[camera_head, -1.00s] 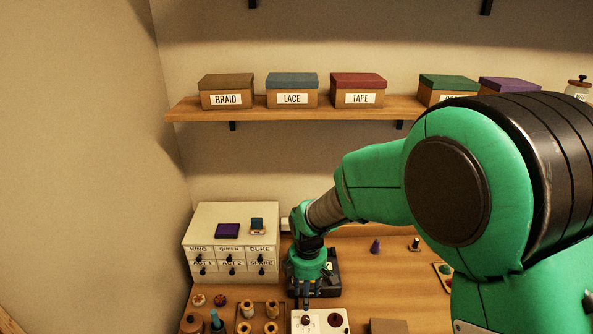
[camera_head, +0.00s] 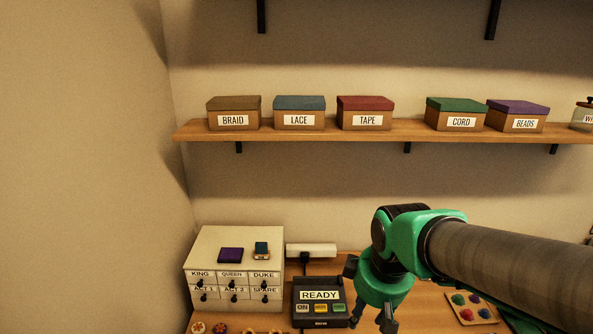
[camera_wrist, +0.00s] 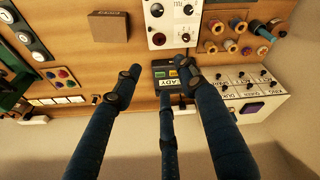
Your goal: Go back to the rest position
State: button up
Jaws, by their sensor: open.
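My gripper (camera_head: 372,318) is on the green wrist, right of the READY device in the head view. Its dark fingers point down and are partly cut off by the lower edge. In the wrist view its long dark fingers (camera_wrist: 156,78) are spread apart with nothing between them. The dark device with the READY label (camera_head: 319,296) stands on the table, left of the gripper. In the wrist view the device (camera_wrist: 163,70) shows behind the fingers.
A white drawer cabinet (camera_head: 222,246) stands at the left wall, with a purple item (camera_head: 230,255) on top. A shelf (camera_head: 300,132) holds several labelled boxes. The wrist view also shows a white panel with knobs (camera_wrist: 158,38), several spools (camera_wrist: 232,46) and a brown box (camera_wrist: 109,27).

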jog(key=s+d+r+m+t+b, duration=0.1)
jog(key=s+d+r+m, duration=0.1)
jog(key=s, duration=0.5)
jog(key=s+d+r+m+t+b, duration=0.1)
jog(key=s+d+r+m, duration=0.1)
jog(key=s+d+m, duration=0.2)
jog(key=s+m, duration=0.1)
jog(key=s, duration=0.2)
jog(key=shift+m+t+b, duration=0.3)
jog(key=shift+m+b, duration=0.1)
jog(key=shift+a, duration=0.1)
dwell(2.3)
